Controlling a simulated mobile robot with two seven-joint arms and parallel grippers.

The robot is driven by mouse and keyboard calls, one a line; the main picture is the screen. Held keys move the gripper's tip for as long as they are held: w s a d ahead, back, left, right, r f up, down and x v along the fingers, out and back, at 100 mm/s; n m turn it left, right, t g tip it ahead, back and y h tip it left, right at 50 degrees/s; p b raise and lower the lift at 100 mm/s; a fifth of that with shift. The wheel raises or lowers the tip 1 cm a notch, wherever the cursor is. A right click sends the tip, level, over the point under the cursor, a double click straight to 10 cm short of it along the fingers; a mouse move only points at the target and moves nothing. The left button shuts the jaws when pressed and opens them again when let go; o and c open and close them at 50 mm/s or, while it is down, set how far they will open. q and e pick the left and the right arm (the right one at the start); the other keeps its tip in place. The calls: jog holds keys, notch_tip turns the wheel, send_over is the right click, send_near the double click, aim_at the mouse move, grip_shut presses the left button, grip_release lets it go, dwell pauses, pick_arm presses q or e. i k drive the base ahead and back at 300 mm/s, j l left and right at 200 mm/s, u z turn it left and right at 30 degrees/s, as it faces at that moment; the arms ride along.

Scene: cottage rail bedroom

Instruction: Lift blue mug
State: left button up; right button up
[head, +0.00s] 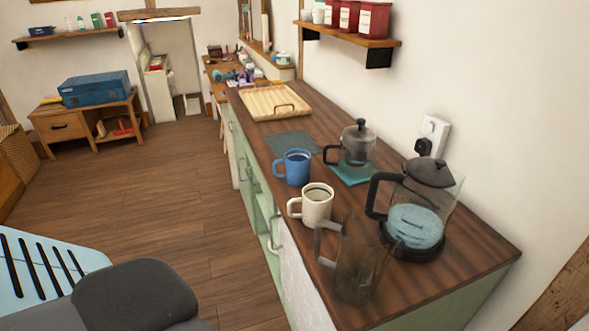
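The blue mug (297,168) stands upright on the dark wooden counter (455,262), with its handle toward the left. It is near the counter's left edge, just in front of a flat dark mat. A cream mug (318,205) stands close in front of it, and a small glass press with a dark lid (357,143) stands behind it to the right. Nothing holds the blue mug. Neither of my grippers is in view.
A clear jug (357,270) stands nearer me, beside a large glass coffee press (418,215). A wooden tray (262,103) lies farther back. A shelf with red canisters (373,20) hangs above on the right wall. The wooden floor (170,190) left of the counter is clear.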

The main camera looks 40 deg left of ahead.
aim_at(291, 169)
jog(key=j, duration=0.5)
jog(key=k+j+z, duration=0.15)
jog(key=j, duration=0.9)
jog(key=j+z, duration=0.15)
jog(key=j, duration=0.35)
jog(key=k+j, duration=0.15)
jog(key=j, duration=0.35)
